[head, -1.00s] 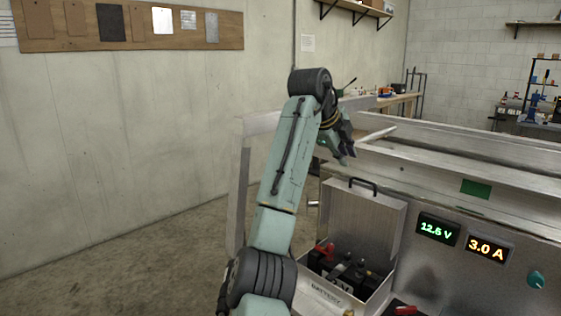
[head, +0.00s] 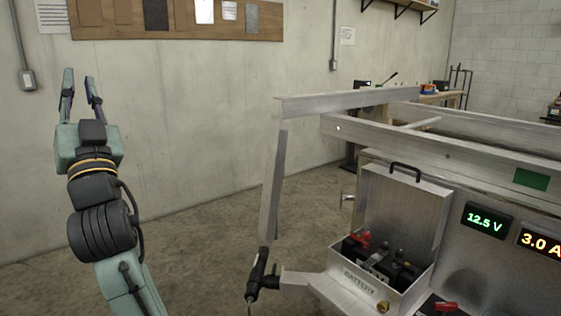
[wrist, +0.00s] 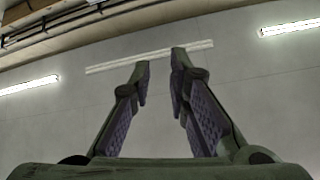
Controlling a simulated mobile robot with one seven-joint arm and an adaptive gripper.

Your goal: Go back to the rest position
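My gripper (head: 79,97) is at the left of the head view, raised with its fingers pointing up, in front of the concrete wall. In the wrist view my gripper (wrist: 162,75) shows two fingers apart with nothing between them. The wrist camera looks up at the ceiling. My gripper is well clear of the trailer and touches nothing.
An aluminium trailer frame (head: 455,157) fills the right side. An open battery box (head: 405,205) sits on its front, beside a panel reading 12.5 V (head: 484,220). A black-handled tool (head: 262,275) hangs at the front corner. The floor (head: 205,260) between arm and trailer is free.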

